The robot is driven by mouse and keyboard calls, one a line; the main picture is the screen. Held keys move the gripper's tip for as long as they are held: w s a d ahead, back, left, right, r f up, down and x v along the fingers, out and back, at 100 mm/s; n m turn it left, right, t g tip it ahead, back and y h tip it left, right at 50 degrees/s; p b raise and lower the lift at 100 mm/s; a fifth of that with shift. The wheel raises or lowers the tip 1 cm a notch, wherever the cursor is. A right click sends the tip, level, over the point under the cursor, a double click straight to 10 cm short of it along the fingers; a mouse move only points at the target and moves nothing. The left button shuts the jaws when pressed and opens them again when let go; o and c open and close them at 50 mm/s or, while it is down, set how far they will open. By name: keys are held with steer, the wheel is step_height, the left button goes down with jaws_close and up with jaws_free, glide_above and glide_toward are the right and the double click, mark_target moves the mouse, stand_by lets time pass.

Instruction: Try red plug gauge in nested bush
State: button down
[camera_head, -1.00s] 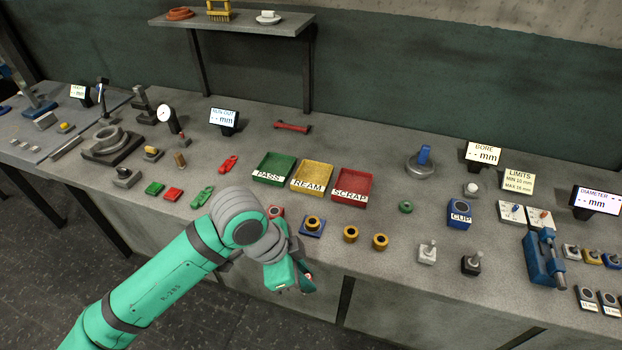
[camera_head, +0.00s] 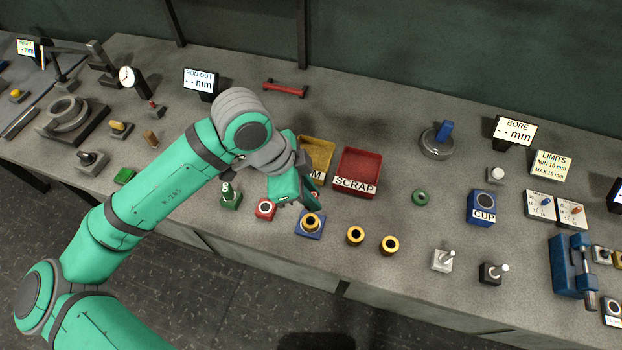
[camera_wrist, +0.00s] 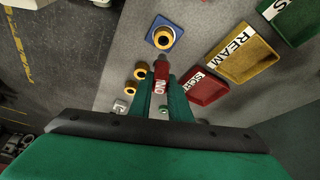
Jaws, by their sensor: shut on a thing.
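The nested bush (camera_head: 311,221) is a brass ring with a dark bore, seated in a blue square nest (camera_head: 301,233) near the bench's front. It also shows at the top of the wrist view (camera_wrist: 163,37). My gripper (camera_head: 314,196) hangs just behind and above the nest in the head view. In the wrist view its green fingers (camera_wrist: 161,92) are shut on the red plug gauge (camera_wrist: 161,74), whose label is partly readable as "NO". The gauge's grey end points towards the bush and looks apart from it. The fingers hide part of the gauge.
Two loose brass bushes (camera_head: 355,236) (camera_head: 389,245) stand right of the nest. A red block (camera_head: 265,208) and a green stand with a gauge (camera_head: 230,195) are to its left. The yellow REAM tray (camera_head: 319,150) and red SCRAP tray (camera_head: 358,172) lie behind.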

steer(key=shift+r, duration=0.1)
stand_by(0.3)
steer(key=shift+w+f, duration=0.15)
steer(key=shift+f, duration=0.05)
steer(key=shift+a+f, duration=0.2)
steer(key=shift+f, duration=0.45)
steer(key=shift+s+d+f, duration=0.1)
steer(key=shift+f, duration=0.35)
steer(key=shift+s+d+f, duration=0.1)
steer(key=shift+f, duration=0.35)
steer(key=shift+a+f, duration=0.1)
steer(key=shift+f, duration=0.2)
steer(key=shift+f, duration=0.75)
steer(key=shift+f, duration=0.45)
steer(key=shift+r, duration=0.6)
stand_by(0.6)
